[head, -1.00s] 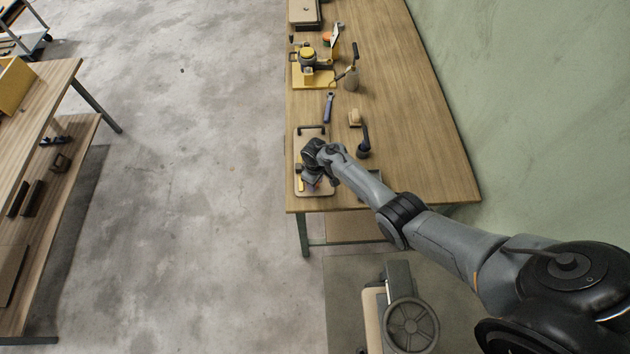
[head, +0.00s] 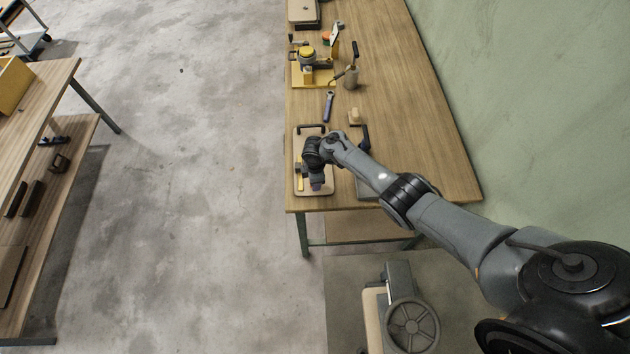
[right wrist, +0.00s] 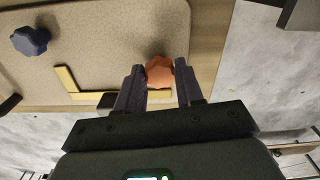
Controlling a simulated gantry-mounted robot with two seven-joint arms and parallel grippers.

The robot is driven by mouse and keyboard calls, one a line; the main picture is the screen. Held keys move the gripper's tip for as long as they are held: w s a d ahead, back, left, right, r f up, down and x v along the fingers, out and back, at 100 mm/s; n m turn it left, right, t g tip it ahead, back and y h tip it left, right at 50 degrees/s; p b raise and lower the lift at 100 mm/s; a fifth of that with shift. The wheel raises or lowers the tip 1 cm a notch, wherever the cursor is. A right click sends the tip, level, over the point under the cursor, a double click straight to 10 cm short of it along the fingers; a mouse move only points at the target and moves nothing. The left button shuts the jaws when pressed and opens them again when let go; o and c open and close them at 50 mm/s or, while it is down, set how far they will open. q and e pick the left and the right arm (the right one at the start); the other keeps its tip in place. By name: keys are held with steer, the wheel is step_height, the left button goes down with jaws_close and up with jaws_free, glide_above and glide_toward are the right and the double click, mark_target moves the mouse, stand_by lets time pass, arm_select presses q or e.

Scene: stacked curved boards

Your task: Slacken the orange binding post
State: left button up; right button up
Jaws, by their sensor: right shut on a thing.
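The orange binding post (right wrist: 159,72) is a faceted knob on a beige board (right wrist: 95,45), seen in the right wrist view. My right gripper (right wrist: 160,82) has one finger on each side of the knob and is shut on it. In the head view my right gripper (head: 316,184) is over the near end of the board (head: 326,190) at the table's front left corner; the orange knob is hidden there. My left gripper does not show.
A dark blue knob (right wrist: 31,41) and a yellow L-shaped strip (right wrist: 66,79) are on the same board. A black handle (head: 311,127) stands at its far end. Further back are a blue-handled tool (head: 328,107) and a yellow fixture (head: 312,77). The table's right side (head: 425,130) is clear.

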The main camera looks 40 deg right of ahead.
steer(key=shift+n, duration=0.4)
steer(key=o, duration=1.1)
steer(key=shift+c, duration=0.2)
steer(key=shift+r, duration=0.1)
step_height(320, 180, up, 11)
steer(key=p, duration=0.3)
steer(key=shift+p, duration=0.35)
steer(key=shift+f, duration=0.2)
